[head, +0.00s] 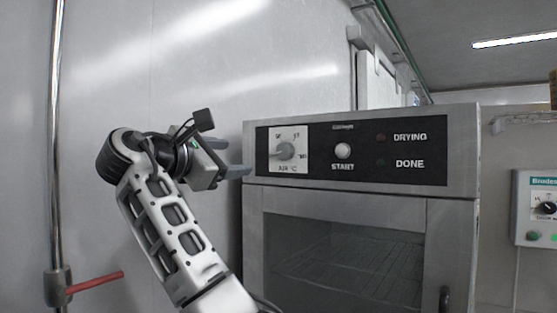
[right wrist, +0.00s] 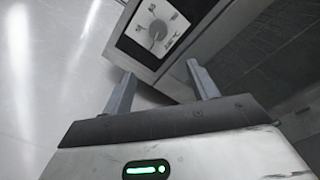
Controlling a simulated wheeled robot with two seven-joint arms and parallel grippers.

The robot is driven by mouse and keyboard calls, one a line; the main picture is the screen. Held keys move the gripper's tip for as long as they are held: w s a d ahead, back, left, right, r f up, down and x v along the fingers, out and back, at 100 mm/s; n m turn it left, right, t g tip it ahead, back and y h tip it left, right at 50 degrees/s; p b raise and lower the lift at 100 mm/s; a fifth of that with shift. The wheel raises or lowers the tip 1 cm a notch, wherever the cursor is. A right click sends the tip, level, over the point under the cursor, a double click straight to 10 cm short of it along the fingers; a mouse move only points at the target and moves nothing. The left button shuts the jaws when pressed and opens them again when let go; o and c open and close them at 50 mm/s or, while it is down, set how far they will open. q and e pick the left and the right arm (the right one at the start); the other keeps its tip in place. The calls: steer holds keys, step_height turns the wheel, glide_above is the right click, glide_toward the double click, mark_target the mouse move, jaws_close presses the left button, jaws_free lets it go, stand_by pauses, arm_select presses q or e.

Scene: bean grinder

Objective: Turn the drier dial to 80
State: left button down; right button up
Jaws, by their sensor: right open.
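The drier (head: 350,190) is a steel cabinet with a black control panel. Its dial (head: 285,151) is a grey knob on a white plate at the panel's left; the knob's pointer lies toward the left, and the small numbers are hard to read. The dial also shows at the top of the right wrist view (right wrist: 158,30). My right gripper (head: 240,171) is left of the panel, its fingers pointing toward the drier. It is open and empty (right wrist: 163,82), apart from the dial. My left gripper is not in view.
A round START button (head: 343,151) sits right of the dial, with DRYING and DONE lamps beyond. The drier's glass door (head: 340,250) is below. A control box (head: 537,208) hangs at the far right. A pipe with a red lever (head: 94,283) stands at the left.

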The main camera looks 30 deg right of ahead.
steer(key=r, duration=0.1)
steer(key=p, duration=0.5)
glide_toward(282, 152)
steer(key=shift+g, duration=0.3)
steer(key=x, duration=0.8)
steer(key=shift+w+d+r, duration=0.15)
steer(key=shift+w+d, duration=0.05)
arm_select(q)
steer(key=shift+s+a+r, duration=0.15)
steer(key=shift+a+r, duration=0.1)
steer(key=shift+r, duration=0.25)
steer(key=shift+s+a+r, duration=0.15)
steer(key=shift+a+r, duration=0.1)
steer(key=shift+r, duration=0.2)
arm_select(e)
steer(key=c, duration=1)
